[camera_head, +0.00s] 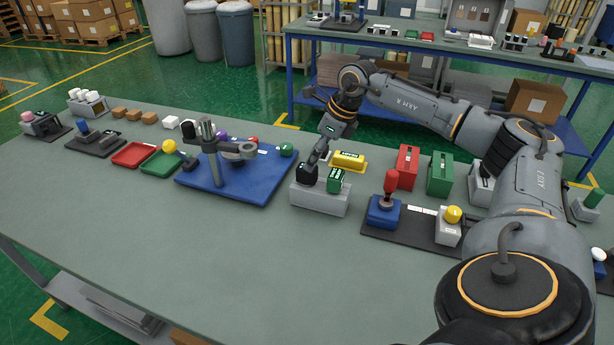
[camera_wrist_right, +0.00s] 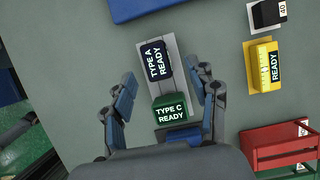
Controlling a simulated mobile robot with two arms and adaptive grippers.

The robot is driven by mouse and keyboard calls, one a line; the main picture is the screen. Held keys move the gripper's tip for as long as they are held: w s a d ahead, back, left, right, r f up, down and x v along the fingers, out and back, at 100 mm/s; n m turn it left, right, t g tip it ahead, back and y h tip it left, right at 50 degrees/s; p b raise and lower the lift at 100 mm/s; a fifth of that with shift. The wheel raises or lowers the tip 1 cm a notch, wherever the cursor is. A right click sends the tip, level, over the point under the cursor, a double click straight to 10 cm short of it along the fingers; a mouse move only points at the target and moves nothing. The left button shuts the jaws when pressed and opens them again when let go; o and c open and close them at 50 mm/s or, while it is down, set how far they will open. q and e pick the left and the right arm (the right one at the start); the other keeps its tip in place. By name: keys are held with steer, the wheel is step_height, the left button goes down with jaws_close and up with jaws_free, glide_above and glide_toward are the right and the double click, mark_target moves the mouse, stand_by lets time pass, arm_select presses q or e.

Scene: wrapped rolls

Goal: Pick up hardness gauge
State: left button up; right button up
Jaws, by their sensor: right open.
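A dark gauge labelled TYPE A READY (camera_wrist_right: 155,60) and a green gauge labelled TYPE C READY (camera_wrist_right: 170,112) sit on a grey stand (camera_wrist_right: 185,46). In the head view, the dark gauge (camera_head: 307,174) is on the left of the stand (camera_head: 320,201) and the green gauge (camera_head: 335,181) on the right. A yellow gauge-like block (camera_wrist_right: 265,67) marked READY lies apart to the right. My right gripper (camera_wrist_right: 169,95) is open, its fingers on either side of the stand in the wrist view. In the head view, my right gripper (camera_head: 317,157) is just above and behind the dark gauge. My left gripper is not seen.
A red box (camera_head: 407,167) and a green box (camera_head: 440,174) stand right of the gauges. A blue platform (camera_head: 237,182) with a post fixture is on the left. The table's front area is clear.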

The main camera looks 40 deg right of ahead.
mark_target(306, 179)
steer(key=x, duration=0.1)
steer(key=p+x, duration=0.1)
steer(key=x, duration=0.2)
steer(key=shift+w+a+f, duration=0.1)
steer(key=shift+a, duration=0.25)
steer(key=shift+w+f, duration=0.1)
steer(key=shift+f, duration=0.25)
steer(key=shift+r, duration=0.1)
jaws_close()
